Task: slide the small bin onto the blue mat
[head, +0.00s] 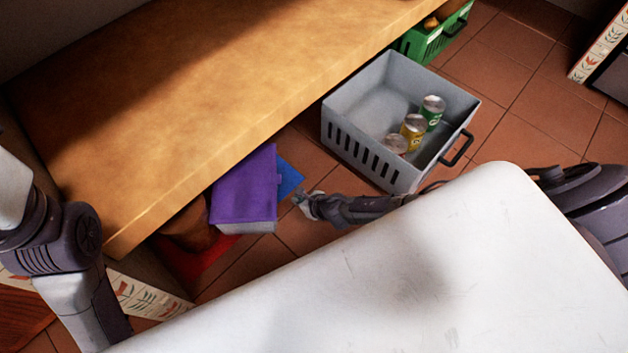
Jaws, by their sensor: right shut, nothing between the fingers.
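The blue mat (288,178) lies on the tiled floor, and only a corner of it shows beside a purple-topped box (244,190) with a pale lower side. That box hides the rest of the mat. A grey bin (350,148) with slotted walls and a black handle stands on the floor to the right, apart from the mat. I cannot tell which container is the small bin. My right gripper (303,204) is shut and empty, low between the purple-topped box and the grey bin, close to the mat's visible corner. My left arm shows at the left edge; its gripper is out of view.
The grey bin holds several cans (412,129). A green crate (440,36) stands behind it. A wooden counter (200,90) overhangs the purple-topped box, a brown round object (188,228) and a red mat (212,260). Tiled floor is open at the upper right.

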